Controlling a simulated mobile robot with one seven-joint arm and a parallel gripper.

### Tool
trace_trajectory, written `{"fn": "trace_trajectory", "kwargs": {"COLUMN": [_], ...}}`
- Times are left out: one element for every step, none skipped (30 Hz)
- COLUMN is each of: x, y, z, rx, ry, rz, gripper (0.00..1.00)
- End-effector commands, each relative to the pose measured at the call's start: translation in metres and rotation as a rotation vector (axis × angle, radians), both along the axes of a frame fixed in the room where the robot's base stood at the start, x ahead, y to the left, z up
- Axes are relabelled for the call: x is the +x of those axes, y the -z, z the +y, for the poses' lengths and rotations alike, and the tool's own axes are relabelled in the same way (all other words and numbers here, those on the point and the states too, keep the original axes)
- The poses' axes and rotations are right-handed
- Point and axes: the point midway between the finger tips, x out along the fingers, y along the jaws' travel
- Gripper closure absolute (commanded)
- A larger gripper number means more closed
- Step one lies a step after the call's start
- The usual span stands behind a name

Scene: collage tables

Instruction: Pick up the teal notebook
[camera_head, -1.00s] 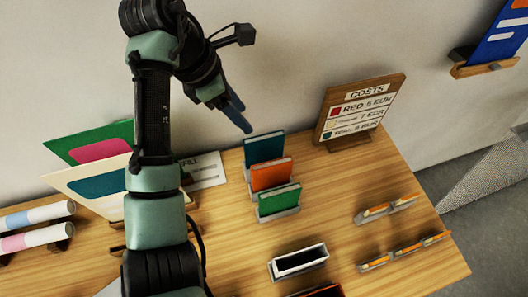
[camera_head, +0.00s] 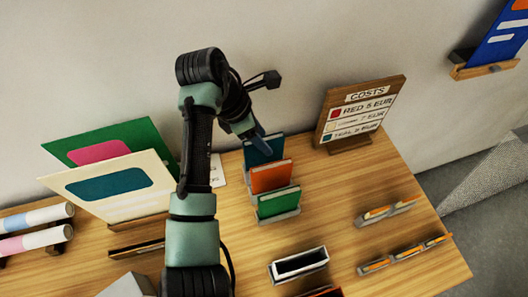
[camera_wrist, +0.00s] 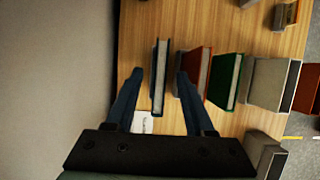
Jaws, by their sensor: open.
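The teal notebook (camera_head: 262,150) stands upright at the back of a row of notebooks on the wooden table. It also shows in the wrist view (camera_wrist: 159,78), as a dark cover with a pale page edge. My gripper (camera_head: 264,143) is above it in the head view and partly covers it. In the wrist view my open gripper (camera_wrist: 160,80) has one finger on each side of the notebook, with gaps on both sides. The right finger lies between it and the orange notebook (camera_head: 271,176).
A green notebook (camera_head: 278,202) stands in front of the orange one. An empty holder (camera_head: 299,263) is nearer the front. A costs sign (camera_head: 361,110) stands at the back right. Large cards (camera_head: 115,186) stand at left. Bare tabletop lies between the row and the pen racks (camera_head: 388,211).

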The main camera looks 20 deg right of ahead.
Motion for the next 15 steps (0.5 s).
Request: {"fn": "trace_trajectory", "kwargs": {"x": [0.0, -0.0001, -0.0001, -0.0001, -0.0001, -0.0001, -0.0001, -0.0001, -0.0001, -0.0001, -0.0001, -0.0001, -0.0001, -0.0001, -0.0001], "y": [-0.0001, -0.0001, -0.0001, -0.0002, -0.0002, -0.0002, -0.0003, -0.0003, -0.0003, -0.0003, -0.0004, -0.0004, -0.0004, -0.0004, -0.0004], "z": [0.0, 0.0, 0.0, 0.0001, 0.0001, 0.0, 0.0, 0.0, 0.0, 0.0, 0.0001, 0.0001, 0.0001, 0.0001, 0.0001], "rx": [0.0, 0.0, 0.0, 0.0, 0.0, 0.0, 0.0, 0.0, 0.0, 0.0, 0.0, 0.0, 0.0, 0.0, 0.0], "ry": [0.0, 0.0, 0.0, 0.0, 0.0, 0.0, 0.0, 0.0, 0.0, 0.0, 0.0, 0.0, 0.0, 0.0, 0.0], "rz": [0.0, 0.0, 0.0, 0.0, 0.0, 0.0, 0.0, 0.0, 0.0, 0.0, 0.0, 0.0, 0.0, 0.0, 0.0], "gripper": [0.46, 0.52, 0.59, 0.64, 0.7, 0.77, 0.82, 0.88, 0.95, 1.0, 1.0, 1.0, 1.0, 1.0, 1.0]}}
